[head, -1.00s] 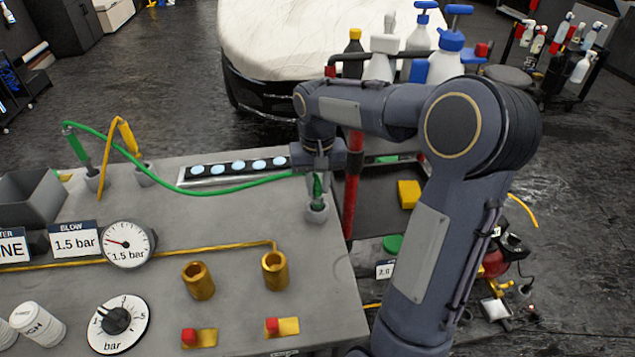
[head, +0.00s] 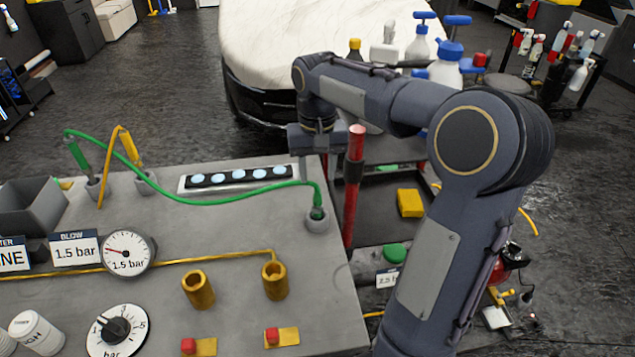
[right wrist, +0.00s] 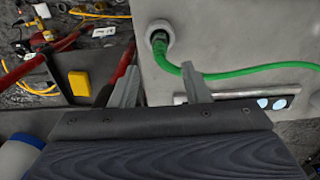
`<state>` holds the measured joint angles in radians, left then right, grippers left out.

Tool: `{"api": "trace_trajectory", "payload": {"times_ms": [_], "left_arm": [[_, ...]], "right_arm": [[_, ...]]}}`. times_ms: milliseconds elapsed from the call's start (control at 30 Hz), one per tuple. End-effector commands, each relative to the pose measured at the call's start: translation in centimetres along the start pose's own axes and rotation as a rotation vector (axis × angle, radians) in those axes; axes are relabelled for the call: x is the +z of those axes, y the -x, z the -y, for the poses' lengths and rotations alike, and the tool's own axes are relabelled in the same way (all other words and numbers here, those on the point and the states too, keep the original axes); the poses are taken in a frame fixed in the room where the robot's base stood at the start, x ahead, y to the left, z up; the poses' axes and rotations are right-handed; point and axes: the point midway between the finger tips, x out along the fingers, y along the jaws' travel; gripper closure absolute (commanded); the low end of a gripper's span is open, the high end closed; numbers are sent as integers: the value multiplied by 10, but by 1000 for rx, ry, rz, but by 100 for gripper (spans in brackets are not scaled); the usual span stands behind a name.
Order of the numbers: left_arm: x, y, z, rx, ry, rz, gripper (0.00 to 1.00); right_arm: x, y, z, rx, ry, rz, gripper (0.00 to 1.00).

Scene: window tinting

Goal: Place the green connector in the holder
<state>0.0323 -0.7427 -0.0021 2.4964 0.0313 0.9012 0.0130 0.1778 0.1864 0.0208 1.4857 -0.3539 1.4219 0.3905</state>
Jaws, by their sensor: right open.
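The green connector (head: 317,212) sits in the grey cup-shaped holder (head: 316,224) near the right edge of the grey bench top. Its green hose runs off to the left. In the right wrist view the green connector (right wrist: 160,43) shows inside the round holder (right wrist: 153,28). My right gripper (head: 312,165) is raised behind the holder in the head view and apart from the connector. Its two fingers (right wrist: 160,82) are open with nothing gripped between them. My left gripper is not in view.
Another green connector (head: 79,155) and a yellow one (head: 131,150) stand in holders at the left. Two brass sockets (head: 275,281) and a gauge (head: 127,252) are on the bench. A red post (head: 352,190) stands close to the gripper. A strip of lights (head: 240,177) lies behind.

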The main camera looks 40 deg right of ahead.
Motion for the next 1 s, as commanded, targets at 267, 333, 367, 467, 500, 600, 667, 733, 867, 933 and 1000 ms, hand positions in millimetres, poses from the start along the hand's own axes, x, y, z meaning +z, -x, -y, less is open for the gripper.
{"api": "trace_trajectory", "payload": {"times_ms": [267,333,367,467,500,600,667,733,867,933,1000], "left_arm": [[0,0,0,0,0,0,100],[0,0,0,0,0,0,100],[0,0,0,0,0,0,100],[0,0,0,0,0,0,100],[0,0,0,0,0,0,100],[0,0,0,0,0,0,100],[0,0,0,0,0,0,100],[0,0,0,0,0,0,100],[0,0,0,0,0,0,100],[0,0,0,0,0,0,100],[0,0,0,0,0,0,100]], "right_arm": [[38,18,4,-76,65,-49,58],[66,19,7,-129,110,-84,58],[79,18,9,-154,130,-102,58],[123,12,16,-239,195,-163,58],[140,7,18,-272,219,-189,58],[179,-7,26,-347,270,-250,58],[198,-16,30,-385,293,-284,58],[217,-26,34,-421,314,-315,58],[238,-40,40,-463,336,-354,58],[243,-44,41,-473,343,-365,58],[245,-46,42,-478,345,-369,58]]}}
